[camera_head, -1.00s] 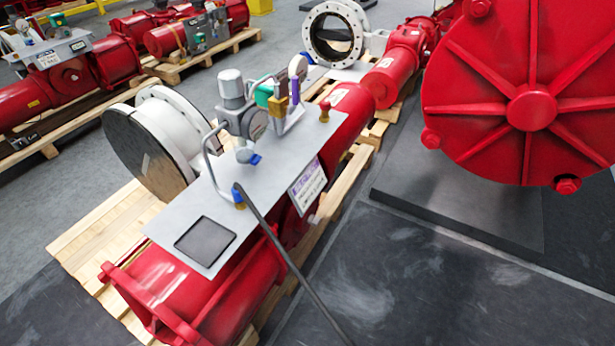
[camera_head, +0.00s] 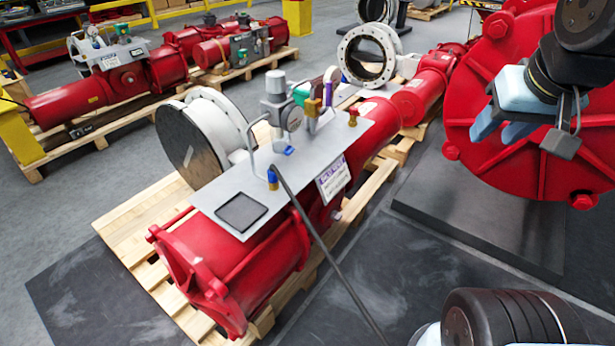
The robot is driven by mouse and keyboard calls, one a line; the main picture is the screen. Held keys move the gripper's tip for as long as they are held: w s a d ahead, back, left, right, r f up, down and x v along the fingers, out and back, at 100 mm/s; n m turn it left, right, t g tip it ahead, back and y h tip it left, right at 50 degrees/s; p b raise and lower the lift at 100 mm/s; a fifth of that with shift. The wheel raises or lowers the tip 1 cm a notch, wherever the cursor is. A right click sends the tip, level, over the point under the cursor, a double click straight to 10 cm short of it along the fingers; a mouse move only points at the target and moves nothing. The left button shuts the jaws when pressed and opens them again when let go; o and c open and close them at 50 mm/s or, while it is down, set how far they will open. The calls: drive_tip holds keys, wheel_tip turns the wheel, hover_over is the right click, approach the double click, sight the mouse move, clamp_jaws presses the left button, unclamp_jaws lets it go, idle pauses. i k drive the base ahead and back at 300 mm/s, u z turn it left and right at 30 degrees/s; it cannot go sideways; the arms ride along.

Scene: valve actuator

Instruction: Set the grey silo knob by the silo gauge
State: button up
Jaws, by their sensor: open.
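A grey upright cylinder with a rounded cap (camera_head: 275,84), which looks like the silo, stands on the flat grey plate (camera_head: 228,190) of the nearest red actuator. A round gauge (camera_head: 292,118) sits on its right side, turned partly away; its reading is too small to make out. Which part is the grey silo knob I cannot tell for certain at this size. My gripper (camera_head: 494,133) is at the upper right, in front of the big red disc, with its pale blue fingers pointing down-left. It is open, empty and well to the right of the silo.
Green, gold and purple-handled fittings (camera_head: 313,107) crowd the plate right of the silo. A bent grey tube (camera_head: 258,150) stands at its left. A dark hose (camera_head: 335,265) slants across the front. The big red ribbed disc (camera_head: 560,165) fills the right. Dark floor lies free between.

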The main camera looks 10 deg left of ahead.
sight(275, 79)
drive_tip(key=u, duration=0.45)
drive_tip(key=i, duration=0.55)
drive_tip(key=z, duration=0.1)
drive_tip(key=k, duration=0.5)
drive_tip(key=u, duration=0.45)
